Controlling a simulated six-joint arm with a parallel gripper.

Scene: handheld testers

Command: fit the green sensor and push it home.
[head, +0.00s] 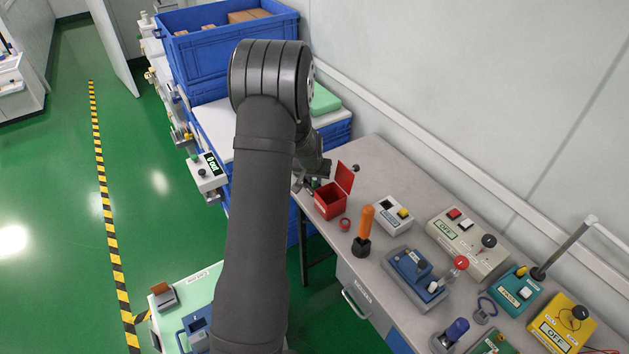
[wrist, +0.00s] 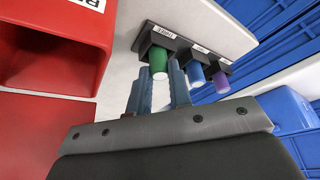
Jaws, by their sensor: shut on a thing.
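The green sensor (wrist: 158,60) is a short green cylinder. It sits at the left end of a dark labelled holder (wrist: 180,42), against or in its socket; I cannot tell how deep. My gripper (wrist: 157,72) is shut on the green sensor, one blue-grey finger on each side of it. A blue sensor (wrist: 195,74) and a purple one (wrist: 221,82) sit in the same holder, to the right. In the head view my gripper (head: 304,182) is low beside the bench's left end, mostly hidden by my arm.
A red open box (head: 330,203) stands close to my gripper and fills the left of the wrist view (wrist: 50,50). Blue crates (head: 225,45) stand behind. An orange-handled tool (head: 366,222) and several testers stand on the grey bench (head: 372,158).

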